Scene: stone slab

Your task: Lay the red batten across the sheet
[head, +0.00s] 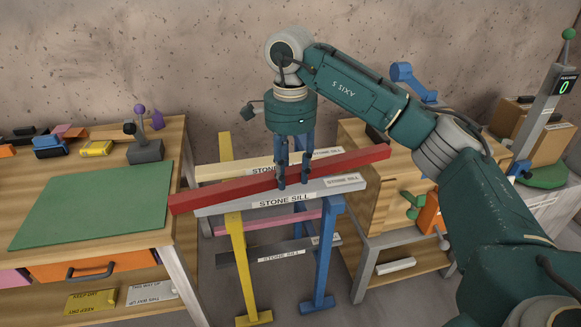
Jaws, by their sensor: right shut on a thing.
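The red batten (230,189) is a long square bar slanting from lower left to upper right. My right gripper (293,182) points down and is shut on it near its middle. The batten is over the stone sills on the trestles; I cannot tell whether it touches them. Its left end reaches the edge of the left bench. The green sheet (95,206) lies flat on that bench, left of the batten, with nothing on it. My left gripper is out of view.
A grey stone sill (225,207) and a cream one (222,171) lie on yellow (237,262) and blue (325,255) trestles. The left bench (178,150) carries a grey joystick-like device (146,151) and small coloured items behind the sheet. A wooden cabinet (365,190) stands right.

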